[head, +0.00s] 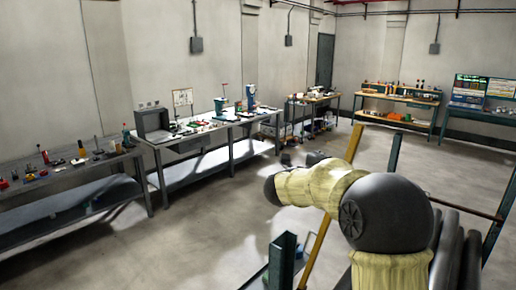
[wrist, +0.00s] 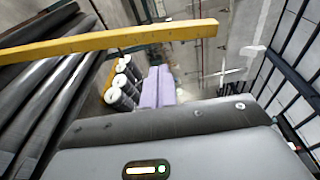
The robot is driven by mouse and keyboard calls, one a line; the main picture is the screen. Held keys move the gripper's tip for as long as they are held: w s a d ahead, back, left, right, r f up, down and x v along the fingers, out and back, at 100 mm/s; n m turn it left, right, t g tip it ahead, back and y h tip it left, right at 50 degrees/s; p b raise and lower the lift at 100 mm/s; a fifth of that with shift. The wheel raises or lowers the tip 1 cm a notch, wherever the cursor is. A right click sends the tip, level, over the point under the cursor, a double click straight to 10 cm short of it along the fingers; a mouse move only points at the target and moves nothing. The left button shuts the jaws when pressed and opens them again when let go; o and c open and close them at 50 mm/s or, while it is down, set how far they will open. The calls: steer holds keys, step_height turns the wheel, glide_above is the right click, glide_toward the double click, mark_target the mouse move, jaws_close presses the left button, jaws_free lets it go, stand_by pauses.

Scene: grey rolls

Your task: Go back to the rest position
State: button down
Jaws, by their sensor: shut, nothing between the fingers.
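My cream arm with dark joints (head: 390,215) rises at the lower right of the head view and bends to the left. The fingers of my gripper do not show in either view, so I see nothing held. Large dark grey rolls (head: 455,255) lie behind and to the right of my arm in the head view. In the wrist view, long dark grey rolls (wrist: 45,85) fill the left side, with a yellow bar (wrist: 110,40) crossing in front of them.
A yellow post (head: 318,240) and a dark green post (head: 283,262) stand close to my arm. Workbenches with tools (head: 210,140) line the left wall. The middle floor (head: 215,225) is clear. The wrist view shows pale rolls (wrist: 124,90) and lilac blocks (wrist: 158,85).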

steer(key=s+a+f+n+t+y, duration=0.1)
steer(key=s+a+f+n+y, duration=0.2)
steer(key=a+f+n+y, duration=0.55)
steer(key=s+a+f+n+t+y, duration=0.1)
steer(key=s+a+f+n+y, duration=0.3)
steer(key=n, duration=0.8)
steer(key=s+d+f+n+g+y, duration=0.1)
steer(key=s+f+n+g, duration=0.3)
steer(key=s, duration=0.7)
steer(key=s+d+f+n+g+y, duration=0.1)
steer(key=s+f+n+g, duration=0.4)
steer(key=s+f, duration=0.4)
steer(key=s, duration=0.3)
steer(key=shift+s+d+f, duration=0.2)
steer(key=shift+d+f, duration=0.1)
steer(key=shift+d, duration=0.1)
steer(key=shift+w, duration=0.1)
